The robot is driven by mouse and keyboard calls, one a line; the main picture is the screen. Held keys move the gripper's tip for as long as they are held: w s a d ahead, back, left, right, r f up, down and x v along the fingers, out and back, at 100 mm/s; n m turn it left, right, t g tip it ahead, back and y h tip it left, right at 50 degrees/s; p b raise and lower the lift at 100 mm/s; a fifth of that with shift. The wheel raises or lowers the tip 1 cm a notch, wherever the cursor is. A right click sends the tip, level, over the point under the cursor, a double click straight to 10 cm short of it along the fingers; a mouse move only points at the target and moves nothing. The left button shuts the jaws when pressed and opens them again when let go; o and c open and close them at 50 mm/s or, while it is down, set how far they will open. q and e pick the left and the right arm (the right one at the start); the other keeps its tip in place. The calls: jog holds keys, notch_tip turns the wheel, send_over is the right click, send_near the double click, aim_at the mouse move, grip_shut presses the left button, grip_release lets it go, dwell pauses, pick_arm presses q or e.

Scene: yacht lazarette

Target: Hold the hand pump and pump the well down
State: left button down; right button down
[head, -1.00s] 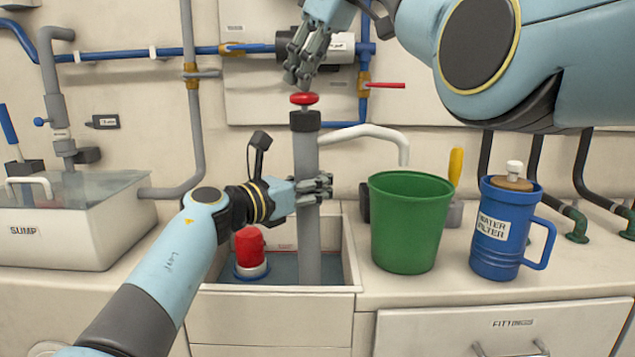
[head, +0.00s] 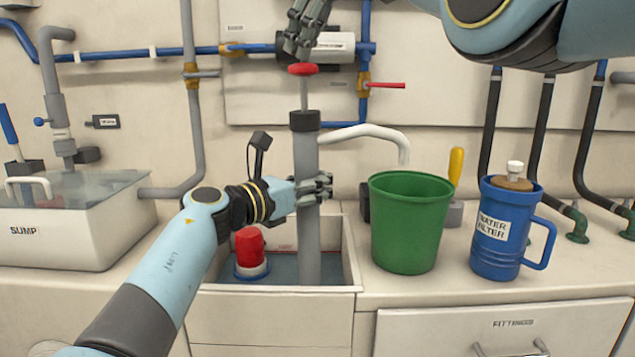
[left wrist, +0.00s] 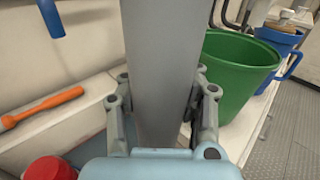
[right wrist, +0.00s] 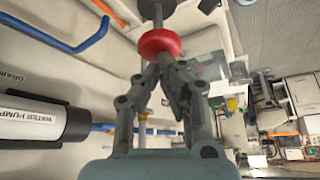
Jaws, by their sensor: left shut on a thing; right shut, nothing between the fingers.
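The hand pump (head: 306,160) is a grey upright tube standing in the well (head: 345,262), a sunken basin with some water. Its red knob (head: 303,69) sits on a thin rod that shows above the black collar. My left gripper (head: 318,190) is shut on the pump tube; the left wrist view shows its fingers (left wrist: 165,105) on either side of the tube. My right gripper (head: 300,48) is shut and empty just above the knob. In the right wrist view its closed fingertips (right wrist: 168,62) are right at the knob; I cannot tell whether they touch.
The pump's white spout (head: 370,132) curves right towards the green bucket (head: 408,225). A blue water filter jug (head: 500,240) stands right of the bucket. A red-topped float (head: 250,247) is in the well. The sump tank (head: 60,225) is at left. Pipes run along the back wall.

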pick_arm(q)
jog(key=shift+f, duration=0.2)
pick_arm(e)
jog(key=shift+r, duration=2.5)
pick_arm(q)
jog(key=c, duration=0.9)
grip_release()
jog(key=shift+r, duration=0.15)
